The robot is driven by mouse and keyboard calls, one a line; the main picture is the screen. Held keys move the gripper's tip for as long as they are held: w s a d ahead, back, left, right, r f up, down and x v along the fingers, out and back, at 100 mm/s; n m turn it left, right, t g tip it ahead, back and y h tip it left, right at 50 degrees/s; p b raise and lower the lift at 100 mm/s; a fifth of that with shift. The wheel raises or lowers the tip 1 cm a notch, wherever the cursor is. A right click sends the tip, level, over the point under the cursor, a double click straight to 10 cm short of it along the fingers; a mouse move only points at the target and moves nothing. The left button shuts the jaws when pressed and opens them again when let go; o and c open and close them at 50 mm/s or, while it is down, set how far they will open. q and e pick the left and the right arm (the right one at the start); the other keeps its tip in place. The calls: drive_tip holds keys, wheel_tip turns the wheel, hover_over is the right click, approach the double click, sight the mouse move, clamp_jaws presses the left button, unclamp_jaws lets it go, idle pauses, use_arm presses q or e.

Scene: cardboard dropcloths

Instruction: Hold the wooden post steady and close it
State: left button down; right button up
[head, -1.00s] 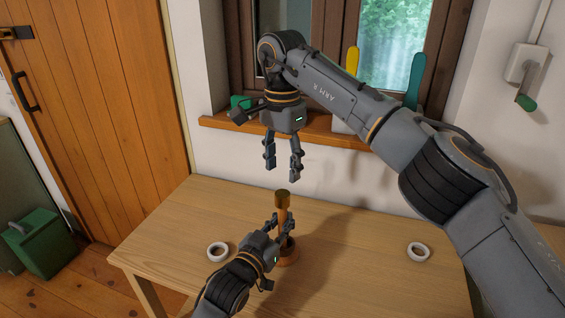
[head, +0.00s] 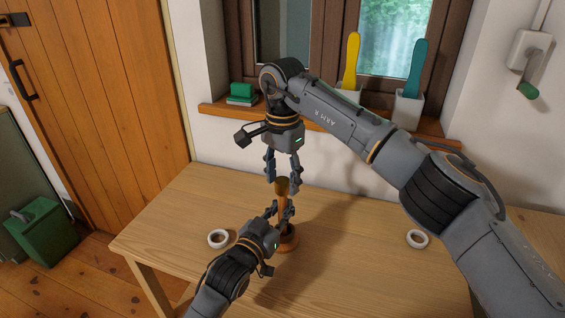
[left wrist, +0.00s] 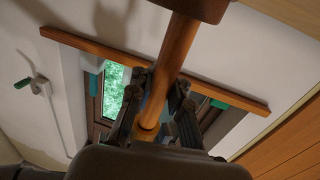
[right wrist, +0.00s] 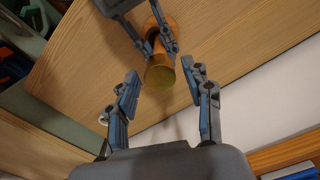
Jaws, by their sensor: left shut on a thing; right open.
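The wooden post (head: 284,218) stands upright on its round base (head: 289,243) on the table, with a brass-coloured cap (head: 282,185) on top. My left gripper (head: 282,212) is shut on the post below the cap; the left wrist view shows its fingers on both sides of the post (left wrist: 174,52). My right gripper (head: 283,184) points down from above and is open, its fingertips to either side of the cap in the head view. In the right wrist view the cap (right wrist: 160,77) lies between and just beyond the fingertips. I cannot tell whether they touch it.
White rings lie on the table (head: 350,270) to the left (head: 218,239) and right (head: 417,239) of the post. Behind is a windowsill (head: 220,108) with pots holding a yellow (head: 351,60) and a teal tool (head: 417,68). A green box (head: 42,232) stands on the floor at left.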

drive_tip(key=shift+f, duration=0.5)
